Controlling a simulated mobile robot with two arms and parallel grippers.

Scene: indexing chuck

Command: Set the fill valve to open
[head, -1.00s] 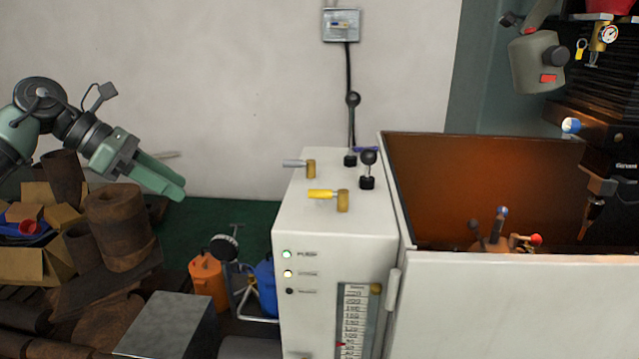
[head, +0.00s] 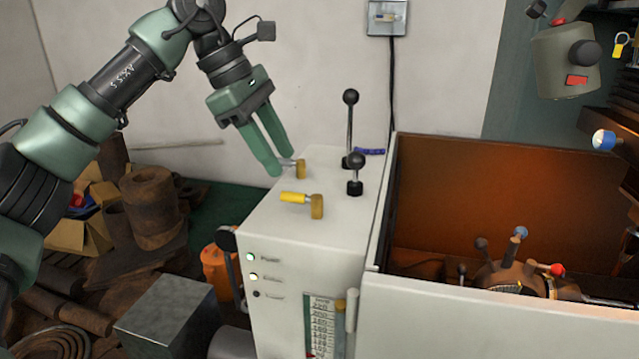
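Two small brass valves stand on top of the white cabinet (head: 300,240). The rear valve (head: 300,169) has a grey lever pointing left; the front valve (head: 317,206) has a yellow lever (head: 293,198) pointing left. I see no readable label showing which is the fill valve. My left gripper (head: 281,164) points down at the rear valve, with its fingers apart. The grey lever's end is at the fingertips, partly hidden by them; I cannot tell whether they touch. My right gripper is not in view.
Two black-knobbed levers (head: 355,160) stand just right of the valves. A brown-lined machine enclosure (head: 480,190) with a white front wall is on the right. A gauge scale (head: 321,325) and indicator lights are on the cabinet front. Rusty cylinders (head: 150,205) and boxes lie at left.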

